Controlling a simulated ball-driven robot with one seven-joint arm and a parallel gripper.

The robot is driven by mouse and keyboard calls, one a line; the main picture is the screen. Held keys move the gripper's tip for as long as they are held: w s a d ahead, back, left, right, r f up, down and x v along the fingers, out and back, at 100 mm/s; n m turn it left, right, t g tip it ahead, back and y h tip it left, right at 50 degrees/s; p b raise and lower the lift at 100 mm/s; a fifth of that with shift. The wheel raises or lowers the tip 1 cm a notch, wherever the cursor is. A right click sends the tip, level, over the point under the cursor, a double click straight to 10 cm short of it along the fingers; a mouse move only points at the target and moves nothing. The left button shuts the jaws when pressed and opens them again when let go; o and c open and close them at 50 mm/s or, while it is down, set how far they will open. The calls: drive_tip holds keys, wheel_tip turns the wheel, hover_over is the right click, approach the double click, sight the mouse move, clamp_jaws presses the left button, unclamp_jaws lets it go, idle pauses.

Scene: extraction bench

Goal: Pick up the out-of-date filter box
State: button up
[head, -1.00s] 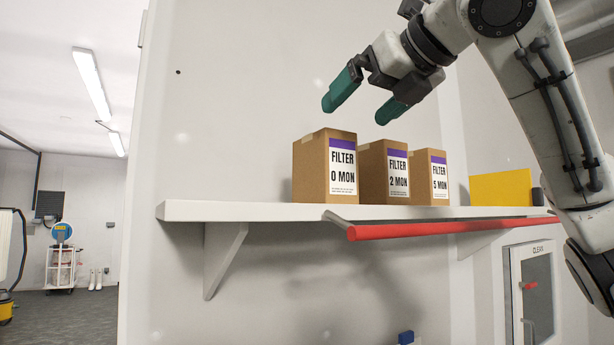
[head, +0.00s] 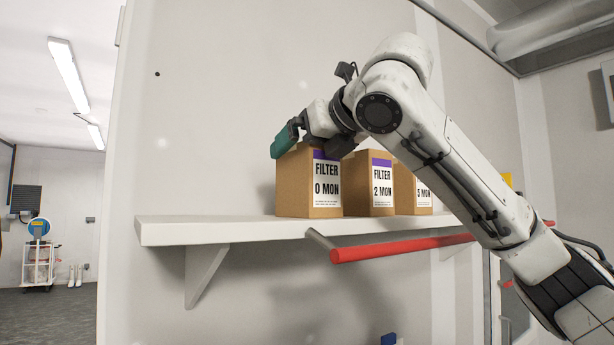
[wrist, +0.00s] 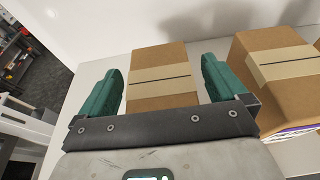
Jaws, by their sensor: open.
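Three brown filter boxes with purple-topped white labels stand in a row on a white shelf (head: 190,231). The left box (head: 293,190) reads "FILTER 0 MON", the middle box (head: 381,195) "FILTER 2 MON", and the right box (head: 424,197) shows "5 MON", partly hidden by my arm. My gripper (head: 305,146), with green fingers, is at the top of the 0 MON box. In the wrist view my gripper (wrist: 163,88) is open, one finger on each side of the taped top of the 0 MON box (wrist: 160,64). The middle box (wrist: 275,65) is to the right there.
A red rail (head: 400,247) runs along the shelf's front, below the boxes. The wall is close behind them. The shelf is free left of the 0 MON box. A white cart (head: 38,265) stands far off at left.

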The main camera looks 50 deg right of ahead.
drive_tip(key=shift+c, duration=0.3)
drive_tip(key=c, duration=1.5)
